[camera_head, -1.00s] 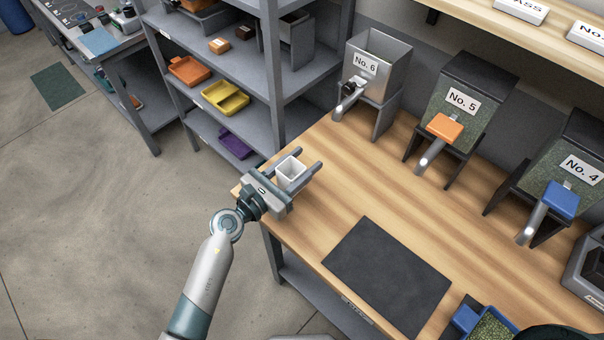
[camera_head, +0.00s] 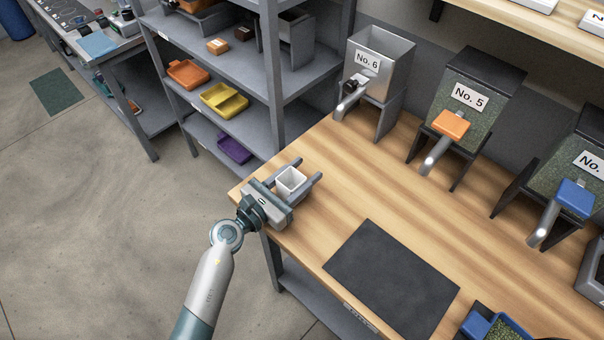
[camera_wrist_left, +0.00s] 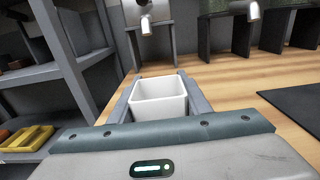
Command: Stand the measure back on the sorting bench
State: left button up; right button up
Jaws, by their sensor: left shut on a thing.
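The measure (camera_head: 290,183) is a small white square cup, open at the top, and it looks empty. My left gripper (camera_head: 299,181) is shut on it, with one finger on each side. The measure is upright, over the left end of the wooden sorting bench (camera_head: 330,190). In the left wrist view the measure (camera_wrist_left: 159,99) sits between the grey fingers; its base is hidden, so I cannot tell whether it touches the bench. My right gripper is not in view.
Hoppers No. 6 (camera_head: 381,62) and No. 5 (camera_head: 479,88) stand along the back of the bench. A dark mat (camera_head: 392,278) lies at the front, with a blue scoop of green beans (camera_head: 478,325) beside it. A grey shelf unit (camera_head: 262,90) stands at the left. The bench between is clear.

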aim_at(283, 190)
pick_arm(q)
jog(key=shift+f, duration=0.15)
jog(key=o, duration=1.2)
jog(key=shift+o, duration=0.2)
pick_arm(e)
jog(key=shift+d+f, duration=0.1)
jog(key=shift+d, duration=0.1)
pick_arm(q)
jog(key=shift+r, duration=0.2)
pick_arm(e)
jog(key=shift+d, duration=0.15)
pick_arm(q)
jog(key=shift+s+a+f, duration=0.15)
jog(key=shift+s+a, duration=0.1)
jog(key=b+v, duration=0.2)
jog(key=v, duration=0.8)
jog(key=shift+s+a+b, duration=0.1)
jog(key=shift+b, duration=0.3)
jog(key=shift+s+a, duration=0.35)
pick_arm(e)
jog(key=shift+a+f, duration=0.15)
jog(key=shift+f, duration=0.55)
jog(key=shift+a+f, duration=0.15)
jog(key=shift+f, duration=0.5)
